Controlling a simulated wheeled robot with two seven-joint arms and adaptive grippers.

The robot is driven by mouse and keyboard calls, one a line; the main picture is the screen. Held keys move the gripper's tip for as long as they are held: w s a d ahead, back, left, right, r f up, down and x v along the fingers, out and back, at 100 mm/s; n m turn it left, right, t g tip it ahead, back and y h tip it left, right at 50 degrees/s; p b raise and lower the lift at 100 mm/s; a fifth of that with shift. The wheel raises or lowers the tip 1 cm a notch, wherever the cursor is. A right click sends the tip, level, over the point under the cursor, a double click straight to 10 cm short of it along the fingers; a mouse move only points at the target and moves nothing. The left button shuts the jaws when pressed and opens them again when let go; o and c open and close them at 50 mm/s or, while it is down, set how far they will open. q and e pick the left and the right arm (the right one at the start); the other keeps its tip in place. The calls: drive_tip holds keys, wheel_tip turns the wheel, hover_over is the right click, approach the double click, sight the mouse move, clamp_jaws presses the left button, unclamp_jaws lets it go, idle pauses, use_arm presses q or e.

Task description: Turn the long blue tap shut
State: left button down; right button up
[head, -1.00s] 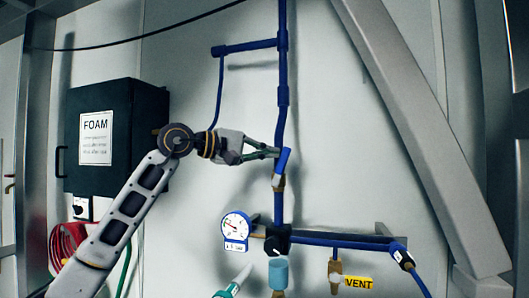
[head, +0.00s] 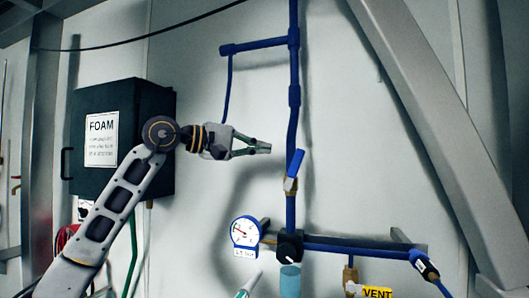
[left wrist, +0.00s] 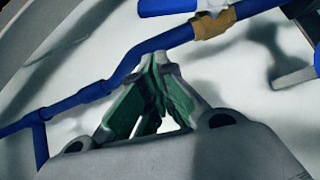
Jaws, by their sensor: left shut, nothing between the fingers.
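The long blue tap (head: 295,163) is a blue lever on a brass valve body (head: 290,184) in the upright blue pipe on the wall. Its lever points up, tilted a little to the right of the pipe's line. My left gripper (head: 266,149) is shut and empty, left of the lever with a visible gap in the head view. In the left wrist view, the closed green-padded fingertips (left wrist: 156,62) lie near the blue pipe (left wrist: 130,62). The brass valve body (left wrist: 213,24) and part of the blue lever (left wrist: 167,6) show beyond them.
A pressure gauge (head: 246,231), a black knob (head: 289,245) and a horizontal blue pipe (head: 345,245) lie below the tap. A yellow VENT tag (head: 377,292) is at bottom right. A dark FOAM cabinet (head: 150,105) stands behind my left arm. A slanted grey beam (head: 435,130) is at right.

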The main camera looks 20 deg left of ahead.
use_arm(q)
drive_tip(key=r+b+v, duration=0.1)
drive_tip(key=b+v, duration=0.1)
drive_tip(key=v, duration=0.6)
drive_tip(key=shift+s+d+r, duration=0.2)
drive_tip(key=shift+s+r, duration=0.1)
drive_tip(key=shift+s, duration=0.15)
use_arm(e)
drive_tip(key=shift+s+d+f, duration=0.15)
drive_tip(key=shift+d+f, duration=0.15)
drive_tip(key=shift+f, duration=0.25)
drive_tip(key=shift+s+d+f, duration=0.1)
drive_tip(key=shift+d+f, duration=0.15)
drive_tip(key=shift+f, duration=0.3)
